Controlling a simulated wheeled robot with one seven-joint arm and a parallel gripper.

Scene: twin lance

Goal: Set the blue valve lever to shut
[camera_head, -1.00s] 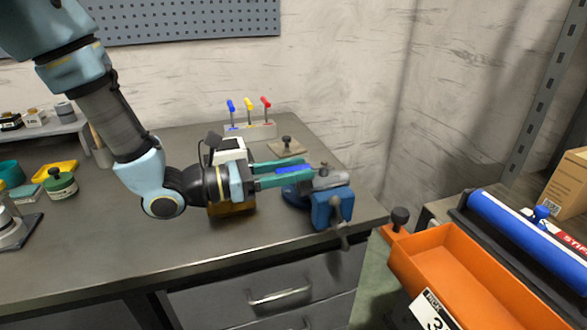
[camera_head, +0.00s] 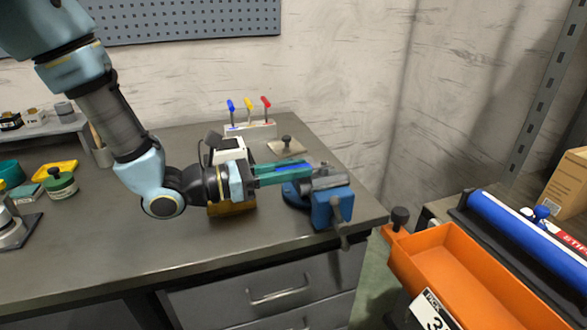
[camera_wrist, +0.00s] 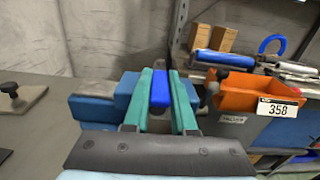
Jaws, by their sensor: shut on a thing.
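A blue lever (camera_wrist: 160,88) lies between the two green fingers of my gripper (camera_wrist: 160,73) in the wrist view, roughly in line with them. In the head view the gripper (camera_head: 305,170) reaches right, over the blue vise (camera_head: 332,208) near the bench's right end. The fingers are shut on the lever from both sides. In the head view they hide most of it; only a little blue (camera_head: 281,165) shows. The lever's pivot and any valve body under it are hidden or too small to make out.
A block with blue, yellow and red upright levers (camera_head: 250,128) stands behind. A black knob on a plate (camera_head: 286,146) lies nearby. A white-topped device (camera_head: 230,150) sits close behind my wrist. An orange bin (camera_head: 450,270) is right of the bench. The bench front is clear.

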